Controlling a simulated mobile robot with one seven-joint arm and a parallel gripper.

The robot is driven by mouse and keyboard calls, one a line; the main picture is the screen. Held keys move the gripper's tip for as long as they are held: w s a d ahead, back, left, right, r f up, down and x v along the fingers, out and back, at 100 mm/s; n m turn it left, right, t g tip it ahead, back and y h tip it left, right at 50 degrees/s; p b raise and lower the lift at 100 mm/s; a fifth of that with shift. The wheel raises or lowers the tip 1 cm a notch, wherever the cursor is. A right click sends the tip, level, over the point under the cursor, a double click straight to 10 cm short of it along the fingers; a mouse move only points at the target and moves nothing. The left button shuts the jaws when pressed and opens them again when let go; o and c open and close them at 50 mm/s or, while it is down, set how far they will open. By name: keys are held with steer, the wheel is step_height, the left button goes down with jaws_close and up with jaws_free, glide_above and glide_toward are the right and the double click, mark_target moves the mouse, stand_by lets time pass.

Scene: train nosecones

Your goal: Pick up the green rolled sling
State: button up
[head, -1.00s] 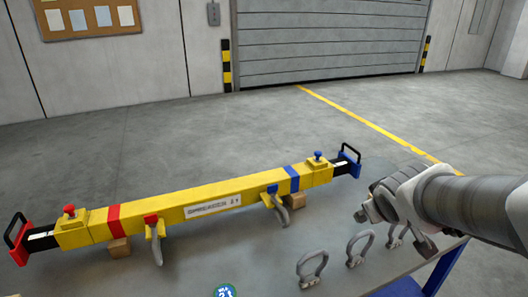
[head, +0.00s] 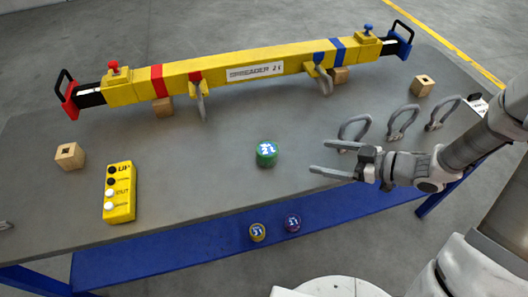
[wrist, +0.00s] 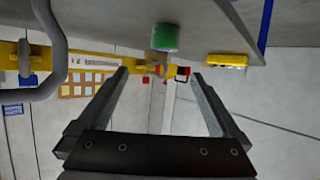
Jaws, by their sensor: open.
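The green rolled sling (head: 267,154) is a short green roll with a blue and white label on top. It sits on the grey table (head: 225,185) near its middle. My gripper (head: 318,158) is open and empty to the right of the sling, fingers pointing left towards it, with a gap between. In the wrist view the sling (wrist: 165,38) shows beyond my open fingers (wrist: 152,88), near the top edge.
A yellow spreader beam (head: 250,70) lies along the back. Shackles (head: 403,122) stand beside my arm. A yellow control box (head: 119,192) and wooden blocks (head: 70,156) are at left.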

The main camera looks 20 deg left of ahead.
steer(key=b, duration=0.2)
glide_toward(267, 148)
steer(key=shift+g+y, duration=0.3)
steer(key=x, duration=0.4)
steer(key=shift+a+f, duration=0.2)
steer(key=shift+f, duration=0.15)
steer(key=shift+b+x, duration=0.5)
steer(key=shift+x, duration=2.15)
steer(key=shift+w, duration=0.25)
steer(key=c, duration=1.5)
steer(key=shift+o, duration=0.2)
